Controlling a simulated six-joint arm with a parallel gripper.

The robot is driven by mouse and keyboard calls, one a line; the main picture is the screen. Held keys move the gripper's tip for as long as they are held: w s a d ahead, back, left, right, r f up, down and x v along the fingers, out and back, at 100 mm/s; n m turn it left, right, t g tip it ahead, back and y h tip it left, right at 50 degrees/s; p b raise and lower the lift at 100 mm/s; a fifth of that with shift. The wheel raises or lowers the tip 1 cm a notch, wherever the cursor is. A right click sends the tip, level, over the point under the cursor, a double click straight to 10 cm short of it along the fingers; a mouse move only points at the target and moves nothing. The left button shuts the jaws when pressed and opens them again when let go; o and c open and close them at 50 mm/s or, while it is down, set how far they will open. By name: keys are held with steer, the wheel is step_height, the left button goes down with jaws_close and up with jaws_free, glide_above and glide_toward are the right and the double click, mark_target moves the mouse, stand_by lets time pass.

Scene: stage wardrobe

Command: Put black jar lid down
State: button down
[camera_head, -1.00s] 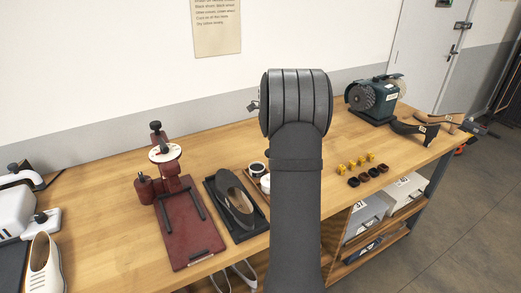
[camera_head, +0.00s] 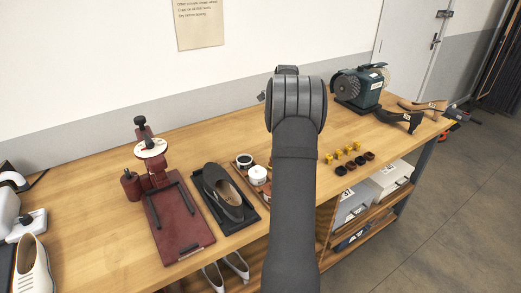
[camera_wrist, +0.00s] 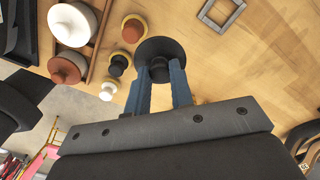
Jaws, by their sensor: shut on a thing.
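The black jar lid (camera_wrist: 176,46) is a round dark disc with a knob in the wrist view. My gripper (camera_wrist: 161,72) has its two blue fingers shut on the knob of the lid. Bench wood shows around the disc; I cannot tell whether the lid touches the bench. In the head view my own arm hides the gripper's fingers and the lid.
A white jar (camera_head: 258,175) and a dark-topped jar (camera_head: 244,160) stand in a tray beside a dark shoe (camera_head: 222,190). A square metal frame (camera_wrist: 222,9) lies right of the lid. Small yellow-based pieces (camera_wrist: 117,66) are close on its left. Bare wood lies right.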

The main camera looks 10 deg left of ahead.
steer(key=a+f, duration=0.1)
steer(key=a, duration=0.2)
steer(key=w+a+f, duration=0.1)
steer(key=a+f, duration=0.1)
steer(key=a, duration=0.1)
steer(key=w+a+f, duration=0.1)
steer(key=a+f, duration=0.1)
steer(key=shift+w+a+f, duration=0.2)
steer(key=shift+a+f, duration=0.05)
steer(key=shift+a, duration=0.15)
steer(key=shift+f, duration=2)
steer(key=shift+f, duration=0.2)
steer(key=c, duration=1.3)
jaws_free()
steer(key=shift+o, duration=0.2)
steer(key=shift+r, duration=0.1)
step_height(320, 180, up, 12)
